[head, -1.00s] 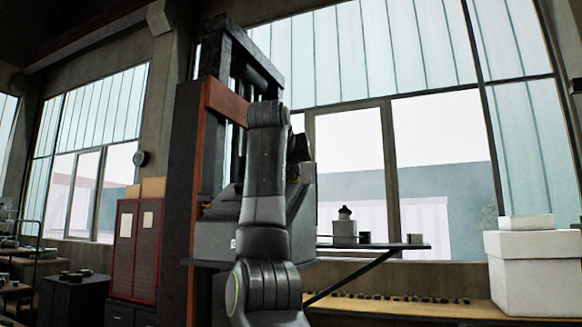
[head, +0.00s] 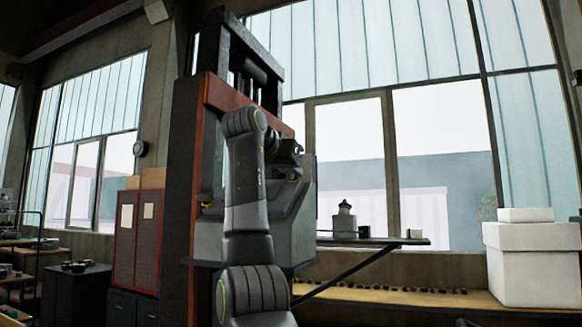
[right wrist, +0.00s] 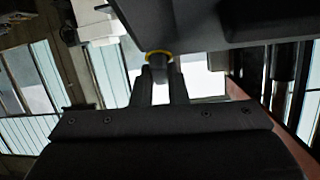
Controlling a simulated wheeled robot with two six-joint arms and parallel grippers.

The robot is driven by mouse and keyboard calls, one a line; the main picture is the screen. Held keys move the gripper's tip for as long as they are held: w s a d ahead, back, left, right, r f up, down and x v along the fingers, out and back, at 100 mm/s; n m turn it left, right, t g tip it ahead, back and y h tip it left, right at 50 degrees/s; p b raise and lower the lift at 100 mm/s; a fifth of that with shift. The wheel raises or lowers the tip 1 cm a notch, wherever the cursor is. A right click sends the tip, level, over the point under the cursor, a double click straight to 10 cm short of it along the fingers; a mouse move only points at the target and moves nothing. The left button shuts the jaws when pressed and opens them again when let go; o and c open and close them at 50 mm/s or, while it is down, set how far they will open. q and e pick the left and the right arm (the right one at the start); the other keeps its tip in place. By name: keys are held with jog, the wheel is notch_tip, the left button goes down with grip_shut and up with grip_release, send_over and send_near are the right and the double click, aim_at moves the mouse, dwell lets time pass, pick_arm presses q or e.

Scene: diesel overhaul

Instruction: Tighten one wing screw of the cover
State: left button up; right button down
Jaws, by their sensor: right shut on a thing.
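The grey cover (head: 296,222) sits on the tall machine in the head view, partly hidden by my right arm. A yellow-ringed wing screw (head: 206,204) shows at its left side. In the right wrist view another yellow-ringed screw (right wrist: 159,55) sticks out from the dark underside or side of the cover (right wrist: 225,22). My right gripper (right wrist: 160,78) is shut on this screw, with one finger on each side of it. In the head view the right fingertips are mostly hidden behind the wrist. My left gripper is not in view.
A red and black column (head: 183,180) stands left of the cover. A shelf (head: 385,241) with small items is at the right, in front of windows. White boxes (head: 530,262) stand on a bench further right. A red cabinet (head: 140,240) is at the left.

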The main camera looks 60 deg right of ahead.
jog(key=m+g+p, duration=0.2)
jog(key=m+p, duration=0.1)
jog(key=m+g+p, duration=0.1)
jog(key=shift+r+m+y+p, duration=0.25)
jog(key=shift+m+y+p, duration=0.05)
jog(key=shift+f+m, duration=0.1)
jog(key=shift+m, duration=0.2)
jog(key=shift+f, duration=0.2)
